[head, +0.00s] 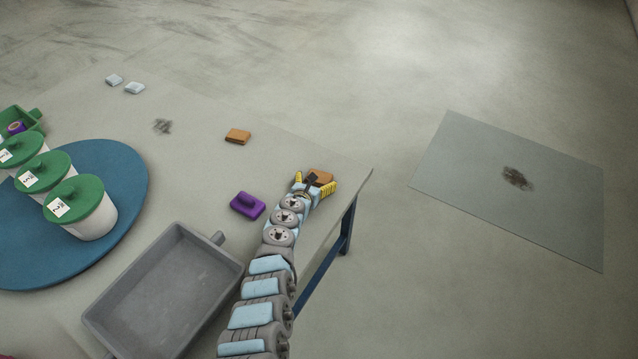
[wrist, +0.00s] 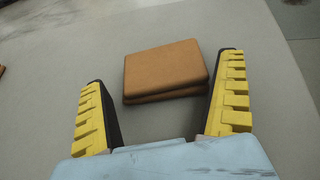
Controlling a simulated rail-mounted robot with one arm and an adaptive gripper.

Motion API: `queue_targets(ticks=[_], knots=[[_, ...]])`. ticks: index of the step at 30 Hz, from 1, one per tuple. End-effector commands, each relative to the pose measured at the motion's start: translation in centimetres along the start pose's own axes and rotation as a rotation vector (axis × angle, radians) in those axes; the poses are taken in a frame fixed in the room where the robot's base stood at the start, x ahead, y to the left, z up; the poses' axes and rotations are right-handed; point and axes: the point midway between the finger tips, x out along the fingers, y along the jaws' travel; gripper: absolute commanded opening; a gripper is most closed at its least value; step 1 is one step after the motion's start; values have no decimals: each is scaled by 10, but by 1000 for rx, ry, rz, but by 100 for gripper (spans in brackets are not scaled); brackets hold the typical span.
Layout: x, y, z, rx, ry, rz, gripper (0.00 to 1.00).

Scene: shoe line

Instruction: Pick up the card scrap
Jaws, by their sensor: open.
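A brown, flat folded piece that looks like the card scrap (wrist: 165,68) lies on the table between my fingers in the wrist view. In the head view it shows partly, behind my gripper (head: 316,183), near the table's right corner. My gripper is open, with one yellow-ridged finger on each side of the piece. A second, similar brown piece (head: 238,136) lies farther left on the table.
A purple brush-like block (head: 248,206) and a grey tray (head: 232,279) are left of my arm. Green-lidded white tubs (head: 96,222) stand on a blue round board (head: 128,180). The table's edge (head: 359,193) is just right of my gripper. A stained grey sheet (head: 460,160) lies on the floor.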

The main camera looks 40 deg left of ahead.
Motion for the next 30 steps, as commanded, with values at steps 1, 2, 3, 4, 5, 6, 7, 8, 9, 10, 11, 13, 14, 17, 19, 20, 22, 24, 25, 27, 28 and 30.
queue_targets(ticks=[1,2,3,4,5,6,7,8,9,10,11,13,14,17,19,20,22,24,25,27,28,30], knots=[[3,0,-1,1,-1,0,100],[4,0,-1,1,-1,0,100],[4,0,0,0,0,0,100],[4,0,0,0,0,0,100],[4,0,0,0,0,0,100],[4,0,0,-1,0,0,100],[4,0,1,-1,0,0,100],[4,-1,0,-1,0,-1,100],[4,-1,0,-1,1,0,100],[4,-1,0,-1,0,-1,91],[4,-1,0,-1,0,0,83],[4,-1,0,-1,1,-1,64],[4,-1,0,-1,1,0,64],[4,-1,0,-1,1,-1,63],[4,-1,0,-1,1,-1,63],[4,-1,0,-1,1,-1,63],[4,-1,0,-1,1,-1,63],[4,-1,-1,-1,2,-1,63],[3,-1,0,-1,2,0,63],[3,-1,1,-1,2,0,63],[2,-1,2,-1,2,-1,62],[1,-1,6,-1,2,0,52]])
